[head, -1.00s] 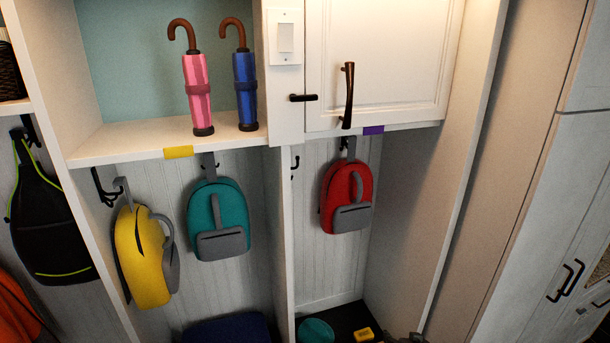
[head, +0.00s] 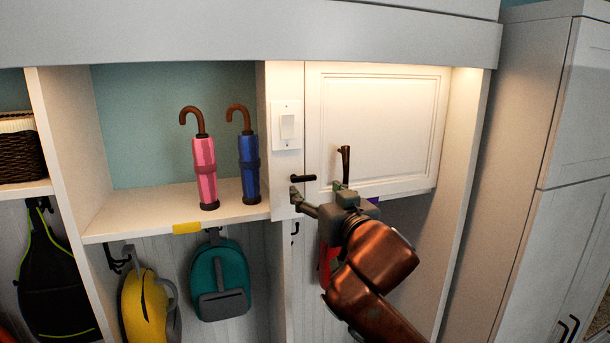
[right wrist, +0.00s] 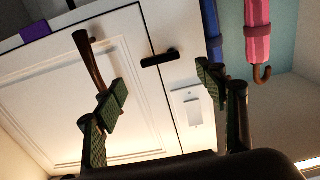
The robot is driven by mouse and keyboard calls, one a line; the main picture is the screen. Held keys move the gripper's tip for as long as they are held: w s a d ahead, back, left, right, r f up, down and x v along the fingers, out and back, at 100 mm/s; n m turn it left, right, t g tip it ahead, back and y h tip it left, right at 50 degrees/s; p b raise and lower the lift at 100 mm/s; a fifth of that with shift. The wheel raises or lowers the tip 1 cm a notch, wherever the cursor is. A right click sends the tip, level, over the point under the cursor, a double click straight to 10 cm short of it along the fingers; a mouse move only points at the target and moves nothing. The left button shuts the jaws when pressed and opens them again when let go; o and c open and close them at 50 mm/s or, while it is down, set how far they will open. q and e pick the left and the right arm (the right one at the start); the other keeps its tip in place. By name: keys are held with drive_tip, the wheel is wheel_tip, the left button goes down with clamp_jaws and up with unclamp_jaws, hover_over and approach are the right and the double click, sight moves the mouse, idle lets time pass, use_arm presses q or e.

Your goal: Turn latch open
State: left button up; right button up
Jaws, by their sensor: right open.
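The latch (head: 303,178) is a short dark bar lying horizontally on the white frame beside the cabinet door (head: 385,130). It also shows in the right wrist view (right wrist: 160,57), between the fingers in the picture. My right gripper (head: 318,192) is open in front of the door's lower left corner, with its fingers spread around the latch area. I cannot tell whether a finger touches the latch. The door's dark vertical handle (head: 345,160) is partly hidden behind the gripper; it shows in the right wrist view (right wrist: 90,60). The door is shut. My left gripper is not in view.
A light switch (head: 287,126) sits above the latch. Pink (head: 204,168) and blue (head: 249,165) umbrellas stand on the shelf to the left. Teal (head: 220,280) and yellow (head: 147,305) backpacks hang below; a red one (head: 327,265) is mostly hidden behind my arm.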

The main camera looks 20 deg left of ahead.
sight(304, 179)
drive_tip(key=p+x, duration=0.2)
drive_tip(key=x, duration=0.5)
drive_tip(key=shift+w+a+r+p, duration=0.1)
drive_tip(key=shift+w+a+p, duration=0.15)
drive_tip(key=shift+p, duration=0.15)
drive_tip(key=c, duration=1.2)
